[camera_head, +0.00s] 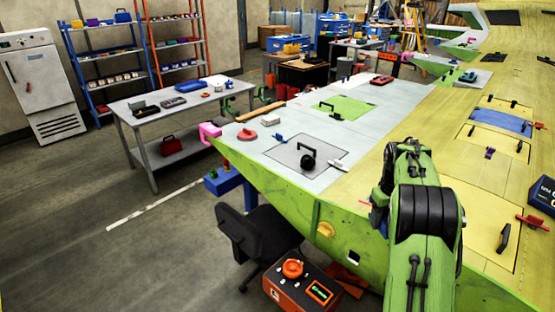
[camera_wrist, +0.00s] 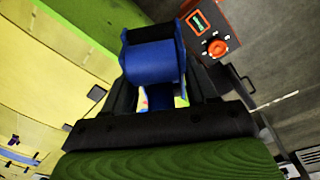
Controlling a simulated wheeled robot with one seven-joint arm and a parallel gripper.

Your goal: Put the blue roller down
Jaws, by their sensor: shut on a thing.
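The blue roller (camera_wrist: 150,62) is in the wrist view, a blue cylinder in a blue frame. It sits between the two black fingers of my gripper (camera_wrist: 160,88), which is shut on it. The roller appears held in the air beside the green and yellow wing; its underside and any contact below are hidden. In the head view my green and black arm reaches over the wing's near edge and hides most of the gripper.
The wing (camera_head: 445,130) carries several hatches and tools. A black-handled panel (camera_head: 297,163) lies on its grey part. An orange box (camera_head: 300,287) with a dial and a black chair (camera_head: 258,235) stand below its edge. A grey table (camera_head: 135,110) and open floor are left.

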